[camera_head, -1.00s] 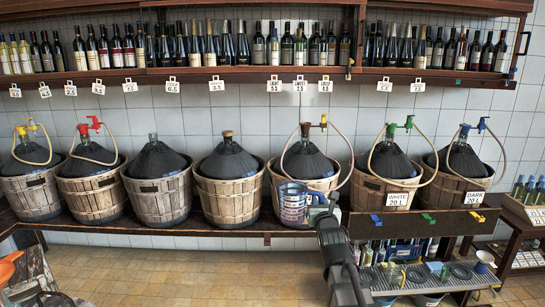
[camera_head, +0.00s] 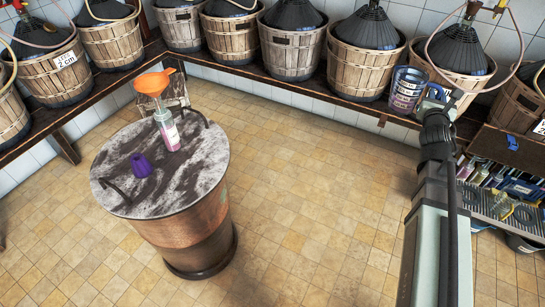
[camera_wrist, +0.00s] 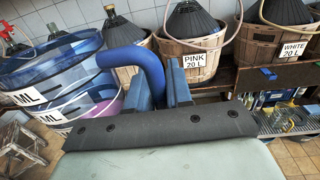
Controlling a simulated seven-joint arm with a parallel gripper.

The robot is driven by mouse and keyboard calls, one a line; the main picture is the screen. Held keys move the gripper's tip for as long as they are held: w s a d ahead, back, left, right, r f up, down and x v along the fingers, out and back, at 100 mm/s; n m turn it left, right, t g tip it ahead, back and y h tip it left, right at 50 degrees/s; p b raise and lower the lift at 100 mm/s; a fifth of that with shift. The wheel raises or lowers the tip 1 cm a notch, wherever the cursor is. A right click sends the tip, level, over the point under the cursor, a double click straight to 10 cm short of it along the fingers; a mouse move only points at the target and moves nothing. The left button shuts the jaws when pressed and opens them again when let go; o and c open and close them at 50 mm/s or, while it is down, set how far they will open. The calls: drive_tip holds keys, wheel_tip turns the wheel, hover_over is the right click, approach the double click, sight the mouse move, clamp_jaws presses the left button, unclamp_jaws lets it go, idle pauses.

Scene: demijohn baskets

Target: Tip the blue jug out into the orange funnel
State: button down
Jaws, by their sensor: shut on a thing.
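The blue jug (camera_head: 406,90) is a see-through measuring jug with white marks, held up at the right in front of the wicker baskets. My gripper (camera_head: 432,104) is shut on its blue handle. The wrist view shows the jug (camera_wrist: 40,75) at the left and its handle (camera_wrist: 140,58) running to the jaws (camera_wrist: 160,85); some pink liquid shows low inside. The jug looks about upright. The orange funnel (camera_head: 153,82) sits in the neck of a clear bottle (camera_head: 168,132) with a label and pink contents, on a round barrel table. The jug is well apart from the funnel.
A purple funnel-like cup (camera_head: 141,166) lies near the bottle on the barrel table top (camera_head: 186,186). Basketed demijohns (camera_head: 362,66) line the wall shelf behind the jug. A bottle rack (camera_head: 492,205) stands at the right. Open floor (camera_head: 310,200) lies between.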

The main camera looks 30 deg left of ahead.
drive_tip(key=s+a+f+y, duration=0.1)
drive_tip(key=s+a+f, duration=0.3)
drive_tip(key=a, duration=0.7)
drive_tip(key=s+a+f+n, duration=0.1)
drive_tip(key=s+a+f, duration=0.25)
drive_tip(key=a, duration=0.85)
drive_tip(key=s+a+f+y, duration=0.1)
drive_tip(key=s+a+f, duration=0.25)
drive_tip(key=a, duration=0.75)
drive_tip(key=s+a+f, duration=0.1)
drive_tip(key=s+a, duration=2.3)
drive_tip(key=s, duration=0.3)
drive_tip(key=shift+a, duration=0.3)
drive_tip(key=shift+f, duration=0.15)
drive_tip(key=shift+f, duration=4.8)
drive_tip(key=shift+f, duration=0.1)
drive_tip(key=c, duration=1)
unclamp_jaws()
